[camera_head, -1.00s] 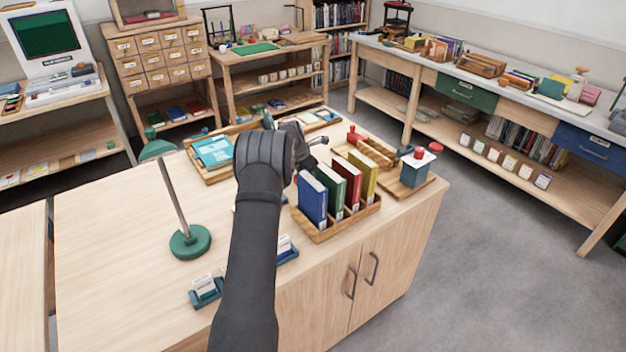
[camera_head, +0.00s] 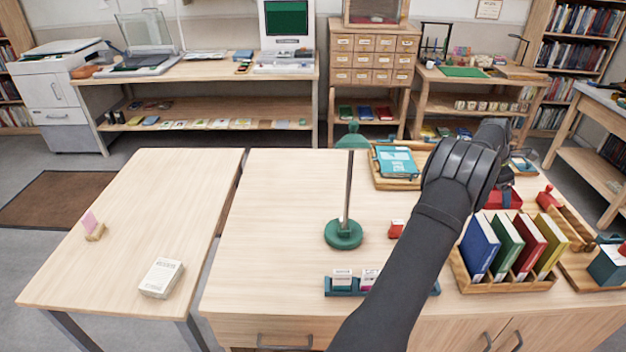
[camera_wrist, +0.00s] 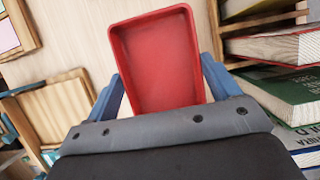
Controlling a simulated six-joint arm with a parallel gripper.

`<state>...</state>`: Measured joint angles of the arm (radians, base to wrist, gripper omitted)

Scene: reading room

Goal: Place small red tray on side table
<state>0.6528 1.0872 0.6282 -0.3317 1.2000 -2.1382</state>
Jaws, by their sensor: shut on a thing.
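The small red tray (camera_wrist: 160,60) is a shallow rectangular dish, held between the blue fingers of my gripper (camera_wrist: 165,85) in the wrist view. In the head view, a red part (camera_head: 503,198) that looks like the tray shows beside my gripper (camera_head: 506,183), behind the upright books. My forearm hides much of the gripper there. The side table (camera_head: 125,250) is the low pale wooden table at left, with a wide bare top. The tray is well to the right of it, over the large desk (camera_head: 285,220).
On the side table are a white box (camera_head: 160,278) and a pink note holder (camera_head: 93,225). A green lamp (camera_head: 344,232) stands on the desk between my arm and the side table. A teal card holder (camera_head: 340,291) lies in front. A book rack (camera_head: 490,284) is at right.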

